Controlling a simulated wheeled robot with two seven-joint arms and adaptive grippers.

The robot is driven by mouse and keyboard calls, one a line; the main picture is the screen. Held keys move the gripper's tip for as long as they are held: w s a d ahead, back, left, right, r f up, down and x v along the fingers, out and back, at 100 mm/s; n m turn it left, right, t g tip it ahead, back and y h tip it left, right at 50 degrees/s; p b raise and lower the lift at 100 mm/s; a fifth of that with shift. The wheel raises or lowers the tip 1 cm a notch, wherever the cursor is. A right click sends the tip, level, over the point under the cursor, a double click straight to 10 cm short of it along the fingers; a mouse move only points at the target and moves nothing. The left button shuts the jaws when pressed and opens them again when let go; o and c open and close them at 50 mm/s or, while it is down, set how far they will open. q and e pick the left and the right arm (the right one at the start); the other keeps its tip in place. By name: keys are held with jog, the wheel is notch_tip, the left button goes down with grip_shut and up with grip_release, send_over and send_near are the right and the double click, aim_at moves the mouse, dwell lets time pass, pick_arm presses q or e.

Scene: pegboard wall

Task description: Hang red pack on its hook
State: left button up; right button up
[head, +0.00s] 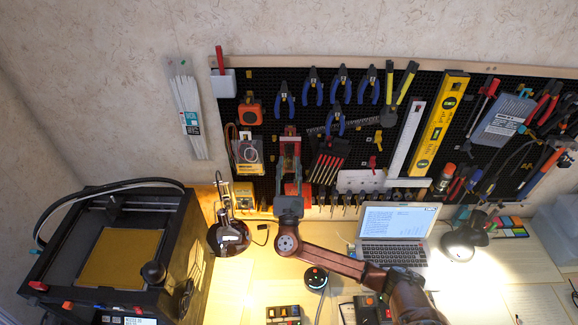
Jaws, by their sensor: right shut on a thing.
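My right gripper (290,172) is raised in front of the pegboard (262,195), left of its middle. It is shut on the red pack (290,149), which shows as a small reddish patch between and above the fingers. The fingers and wrist hide much of the pack. The pack is close to the board; I cannot tell whether it touches it or a hook, and its own hook is not clear to see. My left gripper is not in view.
Blue-handled pliers (313,88) hang above.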

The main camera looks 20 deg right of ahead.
dwell(0.4)
jog(key=o, duration=1.2)
jog(key=v, duration=1.2)
